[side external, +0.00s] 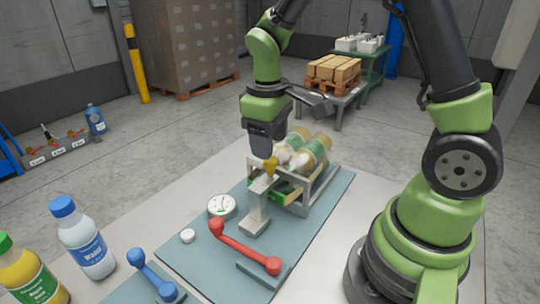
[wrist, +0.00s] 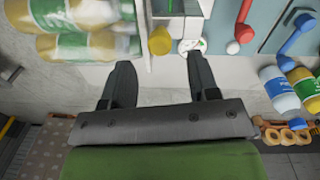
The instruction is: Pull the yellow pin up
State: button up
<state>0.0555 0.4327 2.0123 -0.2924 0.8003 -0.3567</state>
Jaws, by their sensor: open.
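The yellow pin (side external: 271,166) stands upright at the top of a grey post (side external: 257,212) on the blue-green plate (side external: 300,244). My gripper (side external: 267,154) points down right above the pin in the side view. In the wrist view, the round yellow head of the pin (wrist: 160,41) shows just beyond the gap between the two fingertips of my gripper (wrist: 159,60). The fingers are apart, with nothing held between them. I cannot tell the exact height gap between the fingertips and the pin.
A metal frame (side external: 322,190) with several green-and-yellow bottles stands close behind the post. A red lever (side external: 245,247), a gauge (side external: 221,206) and a white button (side external: 187,236) are in front. A blue lever (side external: 152,275) and a water bottle (side external: 84,240) stand at the left.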

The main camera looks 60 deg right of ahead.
jog(key=shift+d+f, duration=0.15)
jog(key=shift+f, duration=1.95)
grip_shut()
jog(key=shift+w+r, duration=0.1)
jog(key=shift+r, duration=1.9)
